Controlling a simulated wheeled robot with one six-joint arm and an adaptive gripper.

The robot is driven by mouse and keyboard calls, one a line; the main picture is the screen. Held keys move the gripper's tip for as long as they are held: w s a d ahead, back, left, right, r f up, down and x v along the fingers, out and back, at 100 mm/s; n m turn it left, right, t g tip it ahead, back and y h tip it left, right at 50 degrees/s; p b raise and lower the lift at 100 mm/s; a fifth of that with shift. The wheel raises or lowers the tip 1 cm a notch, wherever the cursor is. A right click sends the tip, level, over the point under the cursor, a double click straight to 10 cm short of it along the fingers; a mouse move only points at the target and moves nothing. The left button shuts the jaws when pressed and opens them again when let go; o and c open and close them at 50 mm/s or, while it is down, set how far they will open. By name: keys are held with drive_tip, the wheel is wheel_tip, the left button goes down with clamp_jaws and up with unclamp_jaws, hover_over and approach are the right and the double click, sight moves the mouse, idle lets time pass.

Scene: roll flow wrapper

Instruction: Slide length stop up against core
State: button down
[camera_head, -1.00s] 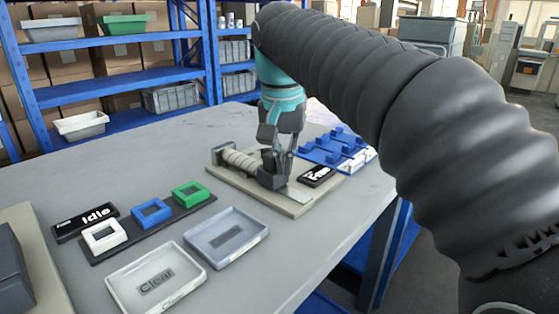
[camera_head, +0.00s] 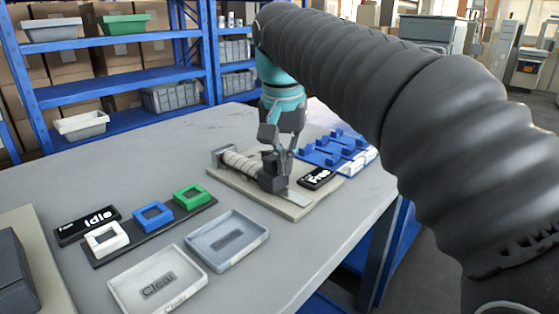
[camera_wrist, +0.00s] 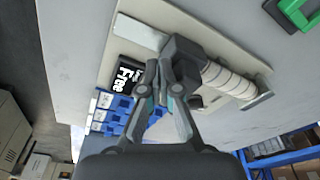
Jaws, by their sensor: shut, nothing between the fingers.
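The length stop (camera_head: 269,176), a dark grey block, sits on a flat metal rail (camera_head: 296,198) on a beige base board. It also shows in the wrist view (camera_wrist: 183,60). The core (camera_head: 238,162), a beige segmented roll, lies along the board to the stop's left, with its far end at a grey end plate (camera_head: 219,158). The stop appears close to the core's near end; I cannot tell whether they touch. My gripper (camera_head: 287,174) is shut and empty, low beside the stop on the side away from the core. It also shows in the wrist view (camera_wrist: 160,75).
A black "Free" sign (camera_head: 316,178) lies right of the stop, near a blue rack (camera_head: 330,148). Clear trays (camera_head: 157,278) and (camera_head: 226,239) lie in front. White, blue and green frames stand on a dark strip (camera_head: 150,232) at left, by an "Idle" sign (camera_head: 86,225).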

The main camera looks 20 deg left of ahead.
drive_tip(key=shift+r+p, duration=0.6)
drive_tip(key=shift+r, duration=0.05)
wheel_tip(320, 180, up, 6)
drive_tip(key=shift+f, duration=0.1)
idle(0.6)
drive_tip(key=shift+d, duration=0.1)
idle(0.3)
